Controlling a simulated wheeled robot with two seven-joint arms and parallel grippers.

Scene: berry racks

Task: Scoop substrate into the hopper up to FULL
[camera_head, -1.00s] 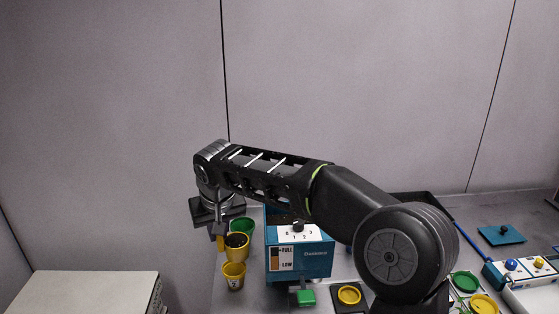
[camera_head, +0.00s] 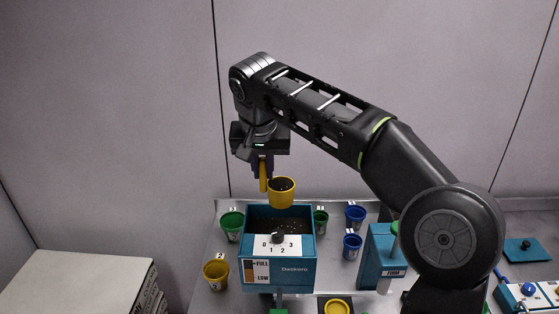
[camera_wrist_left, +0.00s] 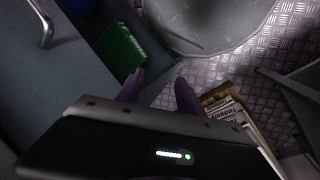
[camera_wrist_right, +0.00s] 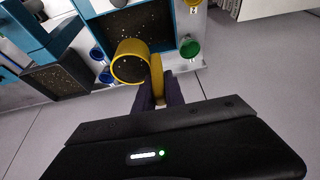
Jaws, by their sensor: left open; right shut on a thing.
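My right gripper (camera_head: 264,168) is shut on the handle of a yellow scoop (camera_head: 282,197). The scoop is upright above the blue hopper (camera_head: 300,272), with dark substrate showing inside its rim. The hopper's open top shows dark substrate inside. Its front has a dial and a FULL/LOW gauge (camera_head: 249,272); the gauge strip looks brownish, but its exact level is too small to read. In the right wrist view the scoop (camera_wrist_right: 129,63) shows beside the fingers, with the hopper beyond. My left gripper (camera_wrist_left: 160,86) is open and empty over the floor, outside the head view.
Green pots (camera_head: 232,224) and blue pots (camera_head: 355,217) stand around the hopper, with a yellow pot (camera_head: 216,274) front left. Another blue box (camera_head: 378,262) stands to the right. A white block (camera_head: 80,282) is at the left. A green box (camera_wrist_left: 122,48) is near my left gripper.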

